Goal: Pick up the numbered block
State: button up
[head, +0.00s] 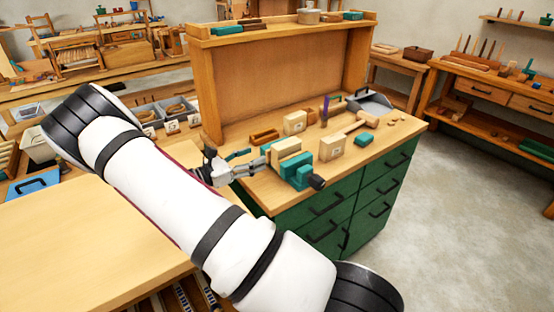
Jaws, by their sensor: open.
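Two pale wooden blocks with small dark marks stand on the workbench (385,142). The nearer marked block (332,148) is right of the green vise (298,171); the farther marked block (295,123) is behind the vise. The marks are too small to read, so I cannot tell which is the numbered block. My gripper (248,160) is open at the bench's left side, just left of the vise and a pale unmarked-looking block (285,148) at it. Both marked blocks are to the right of my gripper and apart from it.
A wooden mallet (352,126), a teal block (364,140), a purple upright tool (324,112) and a small brown tray (264,136) crowd the bench. A tall wooden back panel (280,82) rises behind. A bare tabletop (90,240) lies at lower left.

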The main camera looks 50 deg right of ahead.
aim_at(287, 143)
jog(key=p+x, duration=0.2)
jog(key=x, duration=1.1)
jog(key=shift+s+d+r, duration=0.1)
jog(key=shift+s+d, duration=0.1)
jog(key=shift+c, duration=0.5)
grip_shut()
